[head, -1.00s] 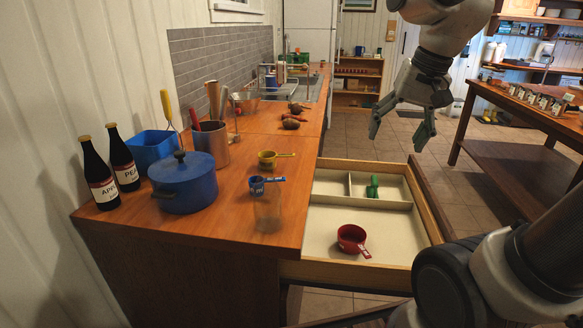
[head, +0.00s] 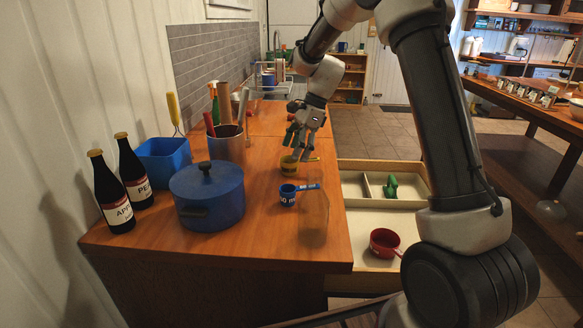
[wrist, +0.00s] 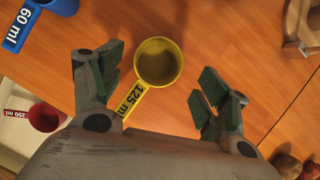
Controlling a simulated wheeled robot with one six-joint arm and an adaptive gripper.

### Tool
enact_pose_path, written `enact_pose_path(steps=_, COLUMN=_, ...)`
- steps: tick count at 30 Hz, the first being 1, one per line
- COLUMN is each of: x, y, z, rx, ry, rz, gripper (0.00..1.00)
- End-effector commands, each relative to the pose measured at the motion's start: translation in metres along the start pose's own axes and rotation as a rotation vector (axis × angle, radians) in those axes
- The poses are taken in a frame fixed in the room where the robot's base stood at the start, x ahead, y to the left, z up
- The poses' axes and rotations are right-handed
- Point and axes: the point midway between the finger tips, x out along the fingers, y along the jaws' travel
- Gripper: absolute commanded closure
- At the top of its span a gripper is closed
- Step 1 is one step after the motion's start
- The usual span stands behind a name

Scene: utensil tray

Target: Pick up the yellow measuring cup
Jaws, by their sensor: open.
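My gripper (head: 294,150) is above the cup, fingers pointing down. In the wrist view my gripper (wrist: 160,92) is open and empty, with the cup and handle between and just beyond its fingers. I cannot tell the exact height gap.
A blue 60 ml cup (head: 289,194) and a clear glass (head: 314,220) stand nearer on the counter. A blue pot (head: 207,196) and a utensil holder (head: 228,146) are to the left. The open drawer (head: 375,223) at right holds a red cup (head: 384,242) and a green item (head: 390,187).

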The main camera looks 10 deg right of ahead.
Motion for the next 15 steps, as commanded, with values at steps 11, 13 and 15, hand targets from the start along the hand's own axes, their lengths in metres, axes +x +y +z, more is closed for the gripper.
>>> enact_pose_path(steps=11, x=0.044, y=0.002, z=-0.001, rx=-0.002, ry=0.001, rz=0.0, gripper=0.24)
enact_pose_path(steps=13, x=0.044, y=0.002, z=-0.001, rx=-0.002, ry=0.001, rz=0.0, gripper=0.24)
enact_pose_path(steps=15, x=0.043, y=0.002, z=-0.001, rx=-0.002, ry=0.001, rz=0.0, gripper=0.24)
